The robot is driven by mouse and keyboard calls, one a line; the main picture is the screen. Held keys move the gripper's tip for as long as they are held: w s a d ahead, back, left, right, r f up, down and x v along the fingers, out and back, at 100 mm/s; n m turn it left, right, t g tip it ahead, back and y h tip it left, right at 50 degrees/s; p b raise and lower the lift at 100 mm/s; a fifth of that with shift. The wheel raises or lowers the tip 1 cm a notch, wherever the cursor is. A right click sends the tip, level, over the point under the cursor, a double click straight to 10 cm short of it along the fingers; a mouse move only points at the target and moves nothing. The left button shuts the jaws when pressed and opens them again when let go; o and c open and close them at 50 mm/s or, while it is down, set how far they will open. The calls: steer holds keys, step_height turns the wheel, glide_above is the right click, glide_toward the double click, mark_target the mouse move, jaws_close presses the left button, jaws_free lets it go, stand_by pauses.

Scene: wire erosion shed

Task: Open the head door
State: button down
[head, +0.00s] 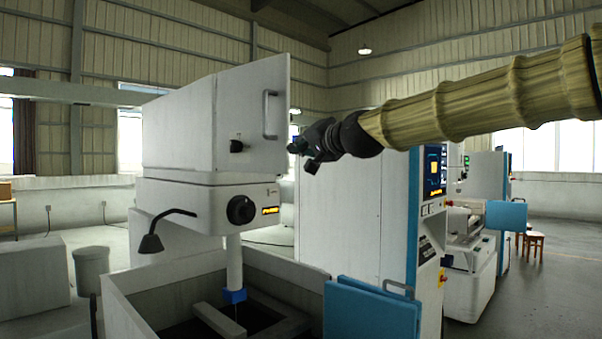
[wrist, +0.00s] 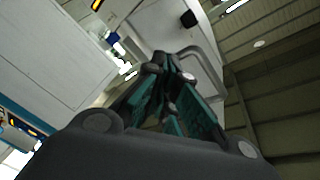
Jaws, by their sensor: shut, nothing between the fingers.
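The head door (head: 240,105) is the flat white front panel of the machine's boxy head. It looks closed, though its far edge is hard to judge. A grey upright bar handle (head: 266,115) sits near its right edge, and a black knob (head: 237,146) is low on its left part. My gripper (head: 293,147) is just right of the door edge and a little below the handle, shut and empty. In the wrist view my gripper (wrist: 172,62) points toward the pale door (wrist: 165,30), with the curved handle (wrist: 213,68) beside the fingers on the right. I see no clear contact.
Below the head stands an open tank (head: 130,312) with a blue-ended column. A black lamp (head: 152,243) juts out at the left. A white cabinet with a screen (head: 435,172) stands right of the head, under my arm. A blue panel (head: 370,310) is at front.

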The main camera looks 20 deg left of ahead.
steer(key=w+d+f+m+y+b, duration=0.1)
steer(key=w+d+f+m+b, duration=0.1)
steer(key=w+d+f+m, duration=0.4)
steer(key=p+x, duration=0.5)
steer(key=x, duration=0.4)
steer(key=s, duration=0.1)
steer(key=s+a+p, duration=0.1)
steer(key=s+p, duration=0.1)
steer(key=shift+s+a+r, duration=0.25)
steer(key=shift+a, duration=0.05)
stand_by(0.3)
